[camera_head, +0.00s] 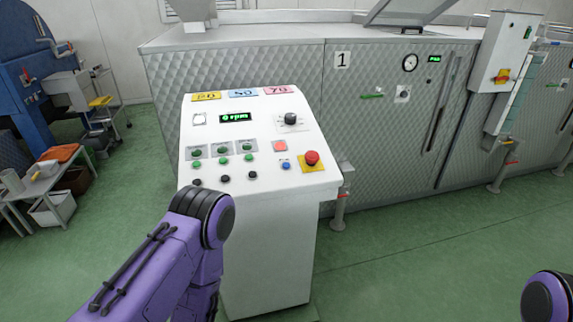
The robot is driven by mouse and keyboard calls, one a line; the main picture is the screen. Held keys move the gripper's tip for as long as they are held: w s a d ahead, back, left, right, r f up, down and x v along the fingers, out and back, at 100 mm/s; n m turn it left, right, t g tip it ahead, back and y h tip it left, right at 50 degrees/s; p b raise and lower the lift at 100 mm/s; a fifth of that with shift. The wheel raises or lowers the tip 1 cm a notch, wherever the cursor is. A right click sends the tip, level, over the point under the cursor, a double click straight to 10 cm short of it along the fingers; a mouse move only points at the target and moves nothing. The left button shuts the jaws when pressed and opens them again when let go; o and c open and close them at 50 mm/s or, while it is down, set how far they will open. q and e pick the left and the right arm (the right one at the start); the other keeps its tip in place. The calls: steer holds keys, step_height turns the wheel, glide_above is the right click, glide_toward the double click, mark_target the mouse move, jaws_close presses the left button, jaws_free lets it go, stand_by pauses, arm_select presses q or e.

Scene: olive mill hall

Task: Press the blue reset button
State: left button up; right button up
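The blue button (286,166) is a small round button low on the right part of the white console's sloped panel (255,180). Nothing covers the blue button. My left arm, purple with a black joint, comes in from below and stands in front of the console's lower left; its gripper is out of view. Only a bit of my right arm shows at the lower right edge, and its gripper is out of view too.
Green and black buttons and a black knob (291,119) share the panel, with a display (236,117) reading 0 rpm. A quilted metal machine (240,70) stands close behind the console. Green floor (430,260) is clear to the right. A small table (40,182) stands left.

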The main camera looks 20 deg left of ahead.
arm_select(q)
jaws_close()
stand_by(1.5)
